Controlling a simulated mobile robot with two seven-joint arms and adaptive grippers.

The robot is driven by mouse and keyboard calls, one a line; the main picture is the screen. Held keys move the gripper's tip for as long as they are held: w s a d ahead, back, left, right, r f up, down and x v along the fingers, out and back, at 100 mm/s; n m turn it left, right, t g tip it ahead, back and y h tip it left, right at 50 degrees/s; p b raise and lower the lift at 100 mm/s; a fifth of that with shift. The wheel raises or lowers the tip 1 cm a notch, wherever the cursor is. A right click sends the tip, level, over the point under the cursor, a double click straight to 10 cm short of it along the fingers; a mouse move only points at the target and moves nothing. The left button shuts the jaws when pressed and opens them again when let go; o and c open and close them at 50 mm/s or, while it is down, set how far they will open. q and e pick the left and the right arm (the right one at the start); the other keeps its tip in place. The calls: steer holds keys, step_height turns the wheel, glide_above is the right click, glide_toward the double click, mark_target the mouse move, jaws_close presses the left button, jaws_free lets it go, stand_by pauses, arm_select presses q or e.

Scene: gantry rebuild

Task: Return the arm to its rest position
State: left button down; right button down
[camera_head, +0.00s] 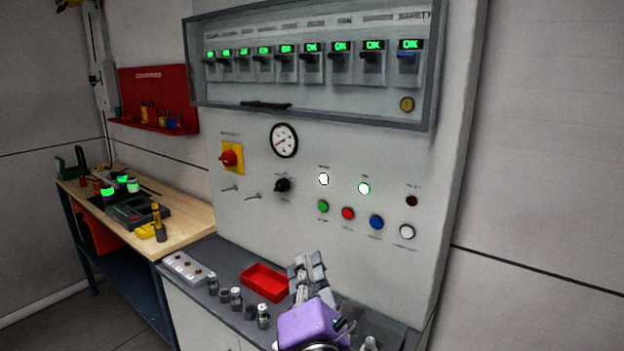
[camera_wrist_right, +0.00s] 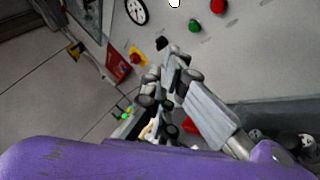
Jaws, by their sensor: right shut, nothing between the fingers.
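My right gripper (camera_head: 308,268) is in the head view at the bottom centre, in front of the control panel and above the grey counter. Its purple wrist housing (camera_head: 312,322) comes up from the bottom edge. In the right wrist view its fingers (camera_wrist_right: 172,78) are shut with nothing between them, and they point toward the lower part of the panel (camera_wrist_right: 255,60). The gripper hides part of the counter just right of the red tray. My left gripper does not show.
The panel (camera_head: 330,250) carries lit buttons, a gauge (camera_head: 284,140), a red rotary switch (camera_head: 230,157) and a row of breakers with green OK displays. A red tray (camera_head: 247,284) and several small metal parts sit on the counter. A wooden workbench (camera_head: 186,223) with tools stands left.

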steer(key=w+d+f+n, duration=0.15)
steer(key=d+n, duration=0.35)
steer(key=d, duration=0.7)
steer(key=w+d+f+n, duration=0.1)
steer(key=w+d+n, duration=0.3)
steer(key=d, duration=0.7)
steer(key=s+d+f+m+g+h, duration=0.1)
steer(key=s+d+f+m+g, duration=0.1)
steer(key=s+d+f+m, duration=0.45)
steer(key=s+d+f+m+g+h, duration=0.1)
steer(key=s+d+f+m+g, duration=0.2)
steer(key=f, duration=0.7)
steer(key=s+d+f+m+g+h, duration=0.1)
steer(key=s+d+f+m+g, duration=0.15)
steer(key=s+f, duration=0.5)
steer(key=s+d+f+m+g+h, duration=0.1)
steer(key=s+d+f+m+g, duration=0.35)
steer(key=s, duration=0.85)
steer(key=s+d+f+m+g, duration=0.1)
steer(key=s+d+f+m, duration=0.5)
steer(key=s+f+m, duration=0.55)
steer(key=a+f+m+t+y, duration=0.1)
steer(key=a+m, duration=0.6)
steer(key=a, duration=1.7)
steer(key=shift+w+a+f+p, duration=0.15)
steer(key=shift+w+f+p, duration=0.05)
steer(key=shift+f+p, duration=0.2)
